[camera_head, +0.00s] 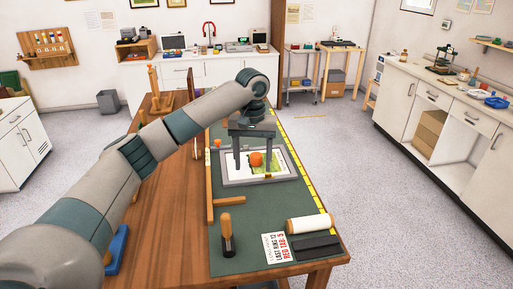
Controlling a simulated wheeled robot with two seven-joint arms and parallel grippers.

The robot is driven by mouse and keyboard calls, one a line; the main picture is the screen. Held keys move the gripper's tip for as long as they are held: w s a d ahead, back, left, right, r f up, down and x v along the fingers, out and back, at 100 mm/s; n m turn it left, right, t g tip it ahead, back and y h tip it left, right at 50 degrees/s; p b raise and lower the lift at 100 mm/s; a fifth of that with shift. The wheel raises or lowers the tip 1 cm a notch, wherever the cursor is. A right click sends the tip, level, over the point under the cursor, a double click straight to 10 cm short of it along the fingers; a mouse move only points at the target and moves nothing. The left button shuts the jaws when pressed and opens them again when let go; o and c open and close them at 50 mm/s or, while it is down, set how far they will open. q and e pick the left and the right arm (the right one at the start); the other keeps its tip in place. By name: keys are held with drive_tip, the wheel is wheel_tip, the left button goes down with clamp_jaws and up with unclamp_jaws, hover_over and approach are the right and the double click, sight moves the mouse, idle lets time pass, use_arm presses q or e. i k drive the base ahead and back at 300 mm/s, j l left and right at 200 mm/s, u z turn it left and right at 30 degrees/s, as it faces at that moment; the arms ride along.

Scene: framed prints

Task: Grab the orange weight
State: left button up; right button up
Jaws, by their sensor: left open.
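The orange weight (256,159) is a small round orange thing. It sits on the framed print (286,164), which has a grey frame and a green and yellow picture and lies flat on the green mat. My left gripper (255,168) points down over the print. Its two fingers are open, one on each side of the orange weight, and I cannot tell whether they touch it. My right gripper is not in view.
The green mat (250,215) covers the right of the wooden table (170,225). A wooden T-square (210,190), a wooden-handled tool (226,225), a printed card (277,247), a cream roll (309,223) and a dark flat block (304,248) lie near the front.

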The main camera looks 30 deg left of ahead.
sight(255, 157)
drive_tip(key=i+j, duration=0.6)
drive_tip(key=i, duration=0.2)
